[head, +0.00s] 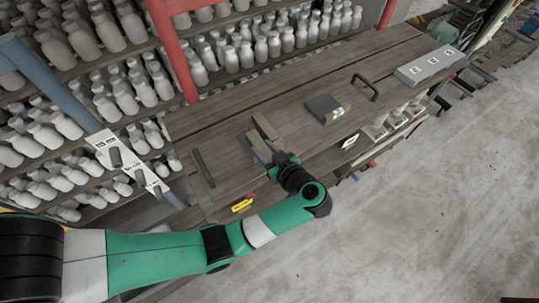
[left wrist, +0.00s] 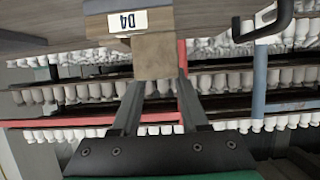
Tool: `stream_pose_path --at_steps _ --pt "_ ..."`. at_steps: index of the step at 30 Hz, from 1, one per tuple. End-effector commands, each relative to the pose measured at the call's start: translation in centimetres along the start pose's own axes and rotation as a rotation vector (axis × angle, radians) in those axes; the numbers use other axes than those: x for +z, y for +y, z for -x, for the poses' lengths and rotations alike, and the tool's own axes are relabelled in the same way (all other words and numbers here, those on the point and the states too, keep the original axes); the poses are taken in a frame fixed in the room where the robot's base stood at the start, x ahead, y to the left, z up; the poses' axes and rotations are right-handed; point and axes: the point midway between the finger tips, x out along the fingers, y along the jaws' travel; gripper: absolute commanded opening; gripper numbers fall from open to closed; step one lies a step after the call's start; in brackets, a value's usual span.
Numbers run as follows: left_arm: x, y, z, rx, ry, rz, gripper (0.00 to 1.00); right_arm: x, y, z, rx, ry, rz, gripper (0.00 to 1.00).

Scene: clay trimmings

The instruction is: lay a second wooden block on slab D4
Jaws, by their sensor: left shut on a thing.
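My left gripper (head: 268,145) is over the wooden table in the head view, shut on a brown wooden block (head: 264,125). In the left wrist view the block (left wrist: 154,57) sits between the fingertips (left wrist: 156,82). A dark flat slab (head: 322,107) lies on the table to the right of the block, with a small pale patch on its right side that I cannot make out. In the left wrist view a white label reading D4 (left wrist: 127,22) shows upside down, just beyond the held block. My right gripper is not in view.
A dark bar (head: 203,168) and a yellow item (head: 242,205) lie to the left on the table. A dark handle (head: 366,87) stands right of the slab, and a grey labelled plate (head: 430,65) lies farther right. Shelves of pale bottles line the back.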

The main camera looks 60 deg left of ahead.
Motion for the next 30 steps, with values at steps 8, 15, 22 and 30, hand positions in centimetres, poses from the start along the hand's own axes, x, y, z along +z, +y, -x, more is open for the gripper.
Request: stream_pose_path --at_steps 8,15,22,30 --pt "-0.7 -0.1 -2.6 -0.002 -0.001 0.003 0.0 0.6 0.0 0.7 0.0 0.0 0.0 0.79" --pt "-1.4 -0.1 -4.7 -0.002 0.0 0.003 0.0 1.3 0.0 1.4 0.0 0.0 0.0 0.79" --pt "-2.0 -0.1 -6.7 -0.001 0.0 0.003 0.0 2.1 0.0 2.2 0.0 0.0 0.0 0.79" --pt "-2.8 -0.1 -9.1 -0.001 0.001 0.003 0.0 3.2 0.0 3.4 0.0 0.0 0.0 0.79"
